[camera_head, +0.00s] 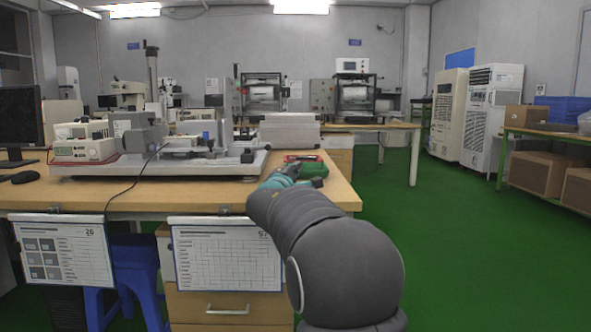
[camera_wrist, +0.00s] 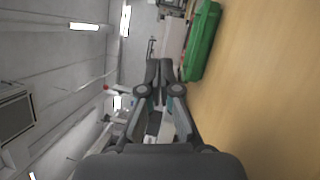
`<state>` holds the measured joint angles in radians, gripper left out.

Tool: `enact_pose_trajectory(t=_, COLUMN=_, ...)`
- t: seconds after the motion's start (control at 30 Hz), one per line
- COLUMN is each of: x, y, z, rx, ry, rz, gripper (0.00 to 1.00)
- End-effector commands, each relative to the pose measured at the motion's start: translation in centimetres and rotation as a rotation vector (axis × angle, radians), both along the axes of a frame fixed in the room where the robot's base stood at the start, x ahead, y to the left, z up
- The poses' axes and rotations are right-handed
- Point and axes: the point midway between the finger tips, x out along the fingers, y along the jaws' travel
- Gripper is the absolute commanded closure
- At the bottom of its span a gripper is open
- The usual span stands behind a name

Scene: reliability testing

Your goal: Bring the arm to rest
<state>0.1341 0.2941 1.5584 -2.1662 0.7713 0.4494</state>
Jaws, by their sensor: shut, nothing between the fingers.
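My arm (camera_head: 330,250) reaches forward from the lower right of the head view, with its end over the right front part of the wooden table (camera_head: 345,192). My gripper (camera_wrist: 160,66) shows in the wrist view with its two dark fingers together and nothing between them. In the head view the gripper is small and mostly hidden by my arm. A green object (camera_head: 314,171) lies on the table close to the arm's end. It also shows in the wrist view (camera_wrist: 203,40), just right of the fingertips; I cannot tell the exact gap.
A test machine (camera_head: 150,165) on a metal base fills the table's left and middle. A monitor (camera_head: 20,118) stands at the far left. A red item (camera_head: 303,158) lies behind the green object. Green floor (camera_head: 450,240) is clear to the right, up to a shelf with cardboard boxes (camera_head: 540,172).

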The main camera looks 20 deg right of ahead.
Motion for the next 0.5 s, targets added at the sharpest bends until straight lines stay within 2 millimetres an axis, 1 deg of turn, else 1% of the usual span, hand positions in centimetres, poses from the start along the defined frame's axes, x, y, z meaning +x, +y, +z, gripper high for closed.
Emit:
enact_pose_trajectory(t=0.37, x=0.0, y=0.0, z=0.0, rx=0.001, ry=0.0, rz=-0.001, gripper=1.0)
enact_pose_trajectory(t=0.47, x=-0.7, y=0.0, z=0.3, rx=0.024, ry=-0.004, rz=-0.009, gripper=1.0)
enact_pose_trajectory(t=0.5, x=-1.4, y=-0.1, z=0.6, rx=0.045, ry=-0.006, rz=-0.017, gripper=1.0)
